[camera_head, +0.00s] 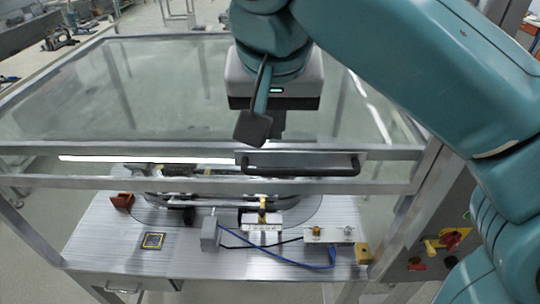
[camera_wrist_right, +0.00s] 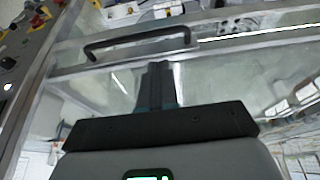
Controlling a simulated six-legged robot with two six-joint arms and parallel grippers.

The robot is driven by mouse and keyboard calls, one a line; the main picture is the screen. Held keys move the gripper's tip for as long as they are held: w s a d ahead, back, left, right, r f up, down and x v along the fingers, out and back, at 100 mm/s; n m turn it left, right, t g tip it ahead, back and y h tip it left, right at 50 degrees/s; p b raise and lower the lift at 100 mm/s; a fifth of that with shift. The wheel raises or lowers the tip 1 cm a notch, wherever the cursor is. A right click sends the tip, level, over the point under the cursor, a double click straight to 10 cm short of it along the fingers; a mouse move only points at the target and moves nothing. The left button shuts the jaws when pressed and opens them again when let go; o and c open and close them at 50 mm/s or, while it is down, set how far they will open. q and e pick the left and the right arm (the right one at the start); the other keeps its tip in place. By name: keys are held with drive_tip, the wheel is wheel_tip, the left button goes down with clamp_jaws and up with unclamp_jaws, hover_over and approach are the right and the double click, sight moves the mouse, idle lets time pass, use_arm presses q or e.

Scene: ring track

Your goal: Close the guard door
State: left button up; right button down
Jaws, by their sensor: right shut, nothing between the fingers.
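The guard door (camera_head: 130,85) is a clear panel in a metal frame, spanning the view above the work table. Its dark bar handle (camera_head: 305,171) sits along the near rail; the handle also shows in the wrist view (camera_wrist_right: 137,40). My right gripper (camera_head: 278,134) hangs over the panel, just behind the handle, with its fingers together and empty. In the wrist view the shut fingers (camera_wrist_right: 160,68) point toward the handle and look apart from it. I cannot tell whether they touch the door. My left gripper is not in view.
A control panel with a red-yellow switch (camera_head: 452,238) stands at right.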

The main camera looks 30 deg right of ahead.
approach(274, 171)
drive_tip(key=d+x, duration=0.1)
drive_tip(key=x, duration=0.4)
drive_tip(key=shift+w+a+f, duration=0.3)
drive_tip(key=shift+a+f, duration=0.05)
drive_tip(key=shift+f, duration=0.25)
drive_tip(key=shift+w+d+f, duration=0.1)
drive_tip(key=shift+d+f, duration=0.05)
drive_tip(key=shift+d, duration=0.1)
drive_tip(key=shift+a, duration=0.2)
drive_tip(key=shift+f+b, duration=0.3)
drive_tip(key=shift+b, duration=0.05)
wheel_tip(274, 171, down, 42)
drive_tip(key=b, duration=3.4)
drive_tip(key=shift+r, duration=0.2)
drive_tip(key=shift+f, duration=0.1)
